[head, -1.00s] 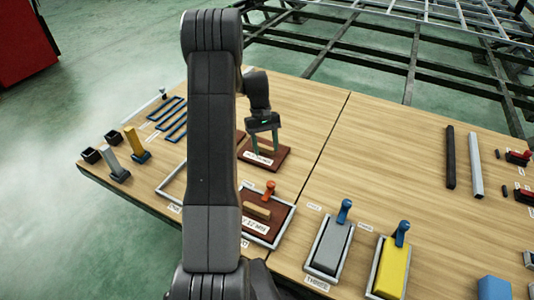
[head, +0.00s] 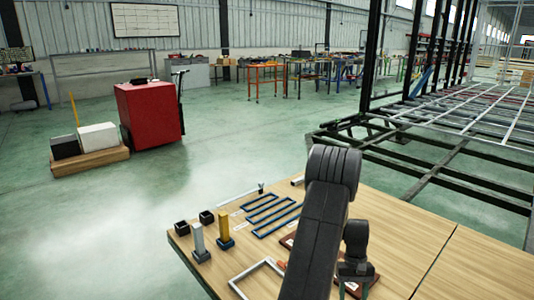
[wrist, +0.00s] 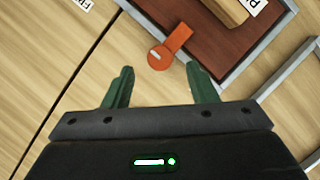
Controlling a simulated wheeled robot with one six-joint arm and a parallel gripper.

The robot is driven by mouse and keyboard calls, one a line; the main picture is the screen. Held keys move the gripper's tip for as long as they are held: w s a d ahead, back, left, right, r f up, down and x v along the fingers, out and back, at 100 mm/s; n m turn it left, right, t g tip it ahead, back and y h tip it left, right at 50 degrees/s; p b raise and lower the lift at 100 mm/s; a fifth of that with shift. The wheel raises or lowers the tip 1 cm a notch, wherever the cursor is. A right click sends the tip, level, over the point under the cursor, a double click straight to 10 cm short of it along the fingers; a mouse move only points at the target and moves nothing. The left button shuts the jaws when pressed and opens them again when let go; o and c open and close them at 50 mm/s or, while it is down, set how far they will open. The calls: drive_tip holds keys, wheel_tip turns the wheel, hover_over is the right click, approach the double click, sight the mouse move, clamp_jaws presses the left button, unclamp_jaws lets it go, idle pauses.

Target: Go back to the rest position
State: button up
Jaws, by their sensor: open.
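My gripper (wrist: 160,82) is open, with its two green fingers spread apart and nothing between them. In the wrist view an orange handle (wrist: 170,48) lies just beyond the fingertips, below the gripper; whether they touch it is not clear, though it appears apart. Past it is a brown board (wrist: 215,48) in a grey frame, with a wooden block (wrist: 228,10) on it. In the head view my gripper (head: 355,272) is at the bottom, partly behind my dark arm (head: 322,225), over the wooden table (head: 405,222).
Blue frames (head: 272,213), a grey post (head: 198,240), a yellow post (head: 222,228) and small black holders (head: 206,217) stand left of my arm. A light frame (head: 258,278) lies nearer. The trailer chassis (head: 440,150) is behind the table. Green floor is open at left.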

drive_tip(key=x, duration=0.4)
drive_tip(key=shift+f+b, duration=0.15)
drive_tip(key=shift+b, duration=0.2)
